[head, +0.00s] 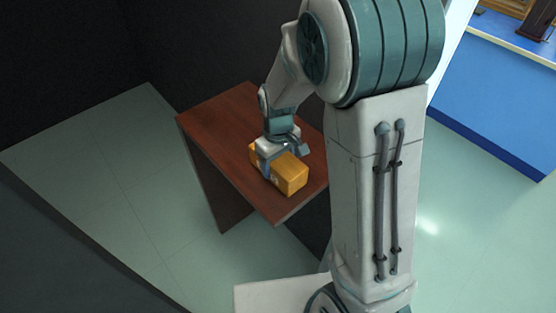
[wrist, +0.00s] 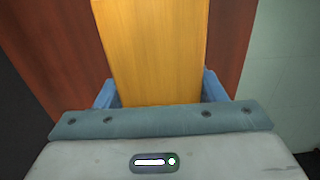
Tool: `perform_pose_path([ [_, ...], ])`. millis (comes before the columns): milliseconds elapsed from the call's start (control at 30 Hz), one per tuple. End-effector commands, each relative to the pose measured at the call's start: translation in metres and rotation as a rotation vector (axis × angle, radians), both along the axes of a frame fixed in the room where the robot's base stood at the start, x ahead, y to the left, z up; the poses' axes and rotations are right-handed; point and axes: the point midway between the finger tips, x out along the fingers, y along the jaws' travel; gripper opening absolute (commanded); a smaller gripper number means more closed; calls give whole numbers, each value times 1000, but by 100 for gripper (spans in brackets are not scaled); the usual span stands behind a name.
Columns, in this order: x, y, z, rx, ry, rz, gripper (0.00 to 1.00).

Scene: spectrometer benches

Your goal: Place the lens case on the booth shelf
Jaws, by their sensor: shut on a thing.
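The lens case appears as a yellow-orange box (head: 290,178) at the wooden shelf (head: 215,115) in the head view. My gripper (head: 283,155) is shut on the box from above, its fingers on either side. In the wrist view, the yellow box (wrist: 155,50) fills the space between the two blue fingers (wrist: 160,92), with reddish-brown wood on both sides. The box is at or just above the shelf top; I cannot tell whether it touches. Part of the box is hidden by my gripper.
Dark walls stand behind and to the left of the shelf. Pale tiled floor (head: 100,165) lies open at the left. A blue counter (head: 490,95) with brown objects stands at the upper right. The shelf top is bare around the box.

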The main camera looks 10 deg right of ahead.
Motion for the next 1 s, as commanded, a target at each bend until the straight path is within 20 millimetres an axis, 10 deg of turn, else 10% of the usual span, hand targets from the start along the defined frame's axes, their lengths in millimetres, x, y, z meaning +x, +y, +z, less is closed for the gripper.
perform_pose_path([
  [367, 0, 0, -5, 1, -1, 0, 31],
  [400, 0, 0, -4, 1, -1, 0, 75],
  [467, 0, 0, -4, 0, 0, 0, 85],
  [1000, 1, 0, 28, 3, -6, 1, 85],
])
